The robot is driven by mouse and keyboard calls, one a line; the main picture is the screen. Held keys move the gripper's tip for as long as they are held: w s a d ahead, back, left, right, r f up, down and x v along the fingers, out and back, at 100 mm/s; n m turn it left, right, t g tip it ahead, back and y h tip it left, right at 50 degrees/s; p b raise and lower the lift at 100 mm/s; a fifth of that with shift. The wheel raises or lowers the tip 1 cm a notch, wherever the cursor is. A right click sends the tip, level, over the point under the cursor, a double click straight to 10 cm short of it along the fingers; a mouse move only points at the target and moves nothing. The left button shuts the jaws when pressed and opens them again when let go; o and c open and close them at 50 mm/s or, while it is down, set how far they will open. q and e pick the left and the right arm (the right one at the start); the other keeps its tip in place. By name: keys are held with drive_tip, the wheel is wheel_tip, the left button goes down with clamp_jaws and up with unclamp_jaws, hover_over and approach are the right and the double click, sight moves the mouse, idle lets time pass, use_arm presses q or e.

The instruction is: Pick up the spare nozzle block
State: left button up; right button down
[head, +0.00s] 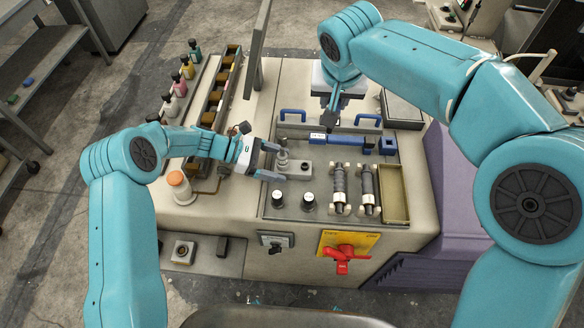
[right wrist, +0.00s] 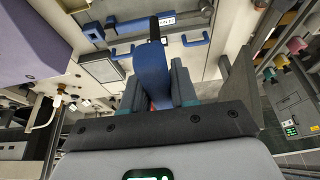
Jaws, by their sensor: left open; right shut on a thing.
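The likely nozzle block (head: 295,170) is a small grey block with an upright metal nozzle and a dark knob, lying on the loom's tool panel in the head view. My left gripper (head: 276,161) is open, its two fingers on either side of the block's left end near the nozzle; I cannot tell if they touch it. My right gripper (head: 331,103) is above the back of the panel, shut on a blue tool with a black end. The blue tool (right wrist: 152,75) shows between its fingers in the right wrist view.
A blue bar tool with a white label (head: 345,140) lies behind the block. Two black knobs (head: 278,199), two metal cylinders (head: 338,188) and a yellowish tray (head: 393,192) are in front and right.

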sight(293, 168)
use_arm(q)
drive_tip(key=x, duration=0.3)
use_arm(e)
drive_tip(key=shift+d, duration=0.15)
use_arm(q)
drive_tip(key=shift+a, duration=0.15)
drive_tip(key=shift+c, duration=1.2)
drive_tip(key=shift+r, duration=0.1)
drive_tip(key=c, duration=1)
drive_tip(key=shift+r, duration=0.1)
drive_tip(key=shift+r, duration=0.35)
wheel_tip(293, 168, up, 9)
drive_tip(key=shift+f, duration=4.8)
drive_tip(key=shift+f, duration=0.15)
